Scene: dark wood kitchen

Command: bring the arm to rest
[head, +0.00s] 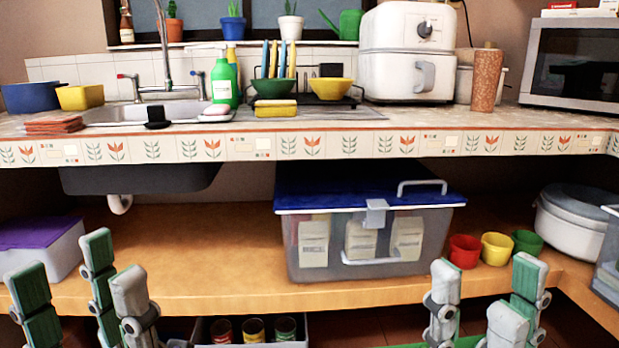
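My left gripper (80,285) is at the lower left of the head view, with its green and grey fingers pointing up and spread apart. It is open and empty, in front of the wooden shelf under the counter. My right gripper (490,292) is at the lower right, also with its fingers up and spread apart. It is open and empty, in front of the shelf's right part. The lower parts of both grippers are cut off by the bottom edge of the view.
A clear box with a blue lid (365,222) stands on the wooden shelf (190,255) between my grippers. Red (464,251), yellow (496,249) and green cups stand to its right. A purple-lidded box (45,243) is behind my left gripper. Cans sit in a low bin (300,330) below.

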